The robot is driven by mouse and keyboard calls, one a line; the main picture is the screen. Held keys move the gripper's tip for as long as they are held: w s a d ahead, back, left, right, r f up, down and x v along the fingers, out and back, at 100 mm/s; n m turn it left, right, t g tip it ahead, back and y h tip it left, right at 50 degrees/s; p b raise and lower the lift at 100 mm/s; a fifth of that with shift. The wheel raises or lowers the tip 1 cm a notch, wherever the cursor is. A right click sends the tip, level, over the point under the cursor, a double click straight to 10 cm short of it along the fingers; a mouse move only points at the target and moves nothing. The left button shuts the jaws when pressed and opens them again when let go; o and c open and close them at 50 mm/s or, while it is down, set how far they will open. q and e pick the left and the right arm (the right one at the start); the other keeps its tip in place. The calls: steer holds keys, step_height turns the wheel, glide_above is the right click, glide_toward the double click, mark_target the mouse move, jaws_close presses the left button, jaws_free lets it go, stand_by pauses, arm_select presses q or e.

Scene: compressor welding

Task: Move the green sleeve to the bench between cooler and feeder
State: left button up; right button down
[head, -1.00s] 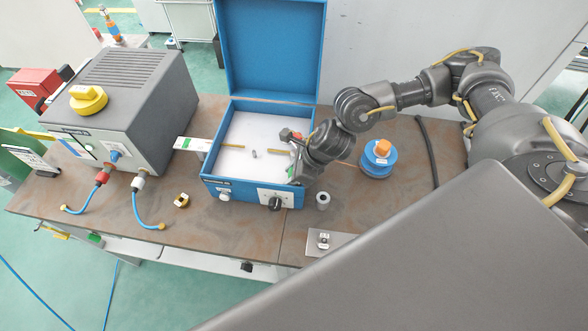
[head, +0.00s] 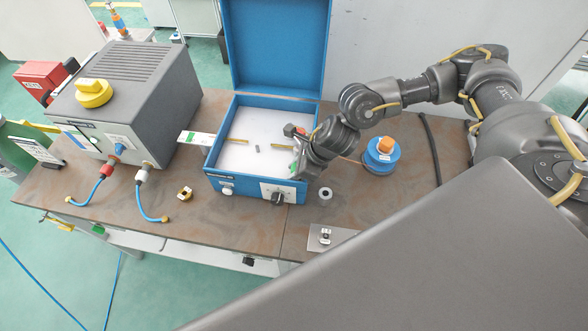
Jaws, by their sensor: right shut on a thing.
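My right gripper (head: 296,160) hangs over the right side of the open blue box (head: 212,166), which I take for the feeder, and points down. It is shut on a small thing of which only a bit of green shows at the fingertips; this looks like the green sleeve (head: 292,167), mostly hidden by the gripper. The grey louvred box (head: 150,105), which I take for the cooler, stands to the left. Between the two boxes is a narrow strip of bench (head: 190,165). My left gripper is not in view.
A white strip with a green mark (head: 196,138) juts out left of the blue box. A brass-coloured nut (head: 185,193) and blue hoses (head: 147,205) lie in front. A grey ring (head: 325,193) and a blue spool (head: 380,160) stand right. The blue lid (head: 275,45) is raised.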

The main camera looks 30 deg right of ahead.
mark_target(294, 166)
steer(key=shift+w+r, duration=0.1)
steer(key=shift+r, duration=0.15)
steer(key=shift+r+p, duration=0.15)
steer(key=shift+p, duration=0.15)
steer(key=shift+r+p, duration=1.55)
steer(key=shift+r, duration=0.65)
